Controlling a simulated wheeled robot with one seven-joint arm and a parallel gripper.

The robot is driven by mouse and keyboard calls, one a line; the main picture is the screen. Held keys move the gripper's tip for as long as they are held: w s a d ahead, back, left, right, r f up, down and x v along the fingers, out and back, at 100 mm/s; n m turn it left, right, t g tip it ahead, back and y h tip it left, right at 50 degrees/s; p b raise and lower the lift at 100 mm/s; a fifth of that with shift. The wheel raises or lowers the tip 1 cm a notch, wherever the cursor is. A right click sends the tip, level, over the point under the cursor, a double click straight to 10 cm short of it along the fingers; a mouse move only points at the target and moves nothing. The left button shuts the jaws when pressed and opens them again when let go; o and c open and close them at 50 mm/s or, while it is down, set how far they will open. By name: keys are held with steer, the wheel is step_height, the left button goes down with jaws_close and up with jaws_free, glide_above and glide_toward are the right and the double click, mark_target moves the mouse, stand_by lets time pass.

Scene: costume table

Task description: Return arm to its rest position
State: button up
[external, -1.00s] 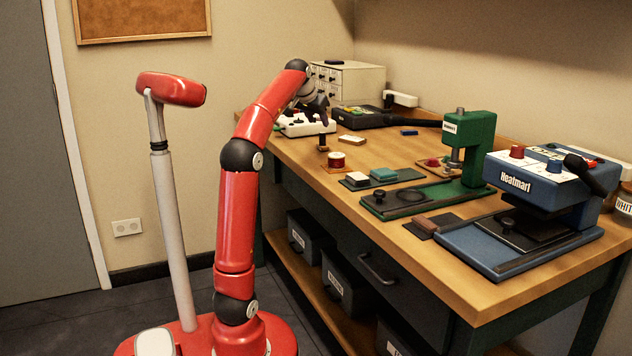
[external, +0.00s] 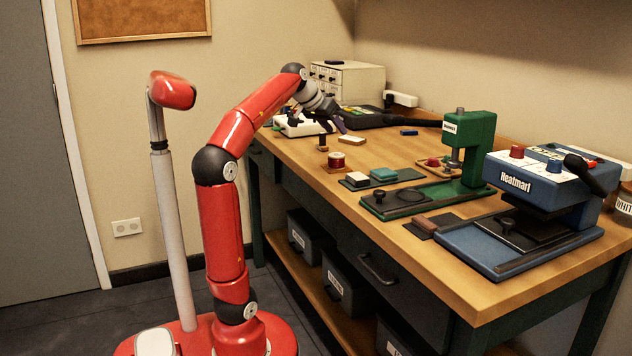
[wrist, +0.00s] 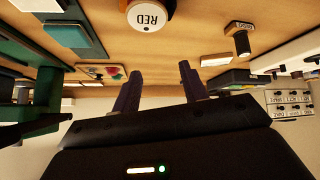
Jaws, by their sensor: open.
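My gripper (external: 337,118) is over the far left part of the wooden table (external: 440,275) in the external view. My red arm reaches up and over to it from my base on the floor. In the wrist view my gripper (wrist: 158,84) has its two dark fingers apart with nothing between them. The fingers are clear of the things on the table.
A spool labelled RED (wrist: 150,16) and a small dark stamp (wrist: 240,40) stand near my gripper. A drawer cabinet (external: 347,80) stands at the back. A green press (external: 470,140) and a blue heat press (external: 545,190) stand on the right. Floor left of the table is open.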

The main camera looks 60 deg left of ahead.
steer(key=s+d+f+h, duration=0.1)
steer(key=s+d, duration=0.1)
steer(key=d, duration=0.3)
steer(key=s+d+f+m+t+h, duration=0.1)
steer(key=s+d+h, duration=0.1)
steer(key=d, duration=0.4)
steer(key=s+d+f+h, duration=0.1)
steer(key=s+d+h, duration=0.1)
steer(key=d, duration=0.3)
steer(key=shift+d+f+m+t, duration=0.35)
steer(key=shift+d+m+t, duration=0.05)
steer(key=s+d+f+h, duration=0.4)
steer(key=s+d+f, duration=0.25)
steer(key=d, duration=0.25)
steer(key=s+a+f+m+g+y, duration=0.1)
steer(key=a+f+g+y, duration=0.1)
steer(key=f, duration=0.7)
steer(key=s+a+f+m+g+y, duration=0.1)
steer(key=a+f+y, duration=0.3)
steer(key=f, duration=0.5)
steer(key=shift+s+a+g+y, duration=0.2)
steer(key=shift+s+g+y, duration=0.4)
steer(key=shift+s+y, duration=0.1)
